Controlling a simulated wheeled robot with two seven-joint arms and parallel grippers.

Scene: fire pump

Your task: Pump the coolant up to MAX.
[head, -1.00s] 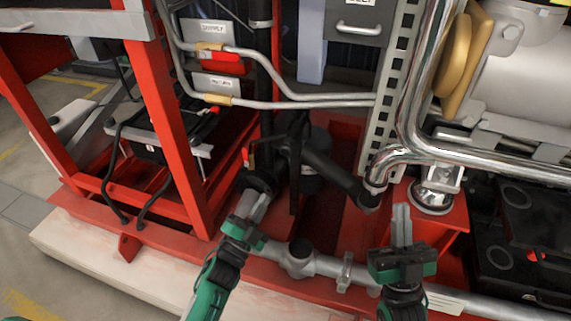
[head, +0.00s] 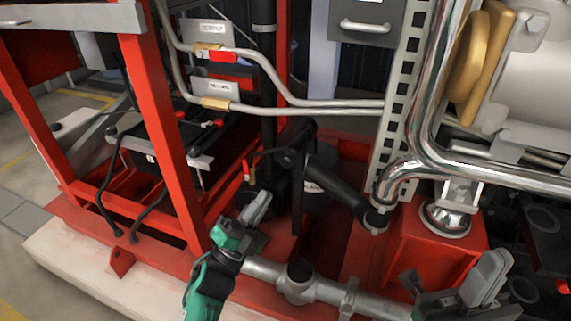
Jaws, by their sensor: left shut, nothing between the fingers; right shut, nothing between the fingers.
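A dark round container (head: 311,186) with a partly hidden label, reading something like "LAN", stands low in the red frame. A black assembly (head: 297,158) with an upright bar and a thick slanted tube (head: 335,180) stands over it. A thin black lever with a red end (head: 246,170) reaches left from it. My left gripper (head: 258,206) is shut and empty, in front and left of the black assembly. My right gripper (head: 490,278) is shut and empty at the lower right, well away from the assembly. I see no MAX mark.
Two metal pipes carry tags; the upper, tagged SUPPLY (head: 206,29), has a red valve handle (head: 222,56). A grey horizontal pipe (head: 325,290) crosses in front. A red upright (head: 160,120) stands left, a perforated post (head: 400,90) and chrome pipe (head: 425,120) right.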

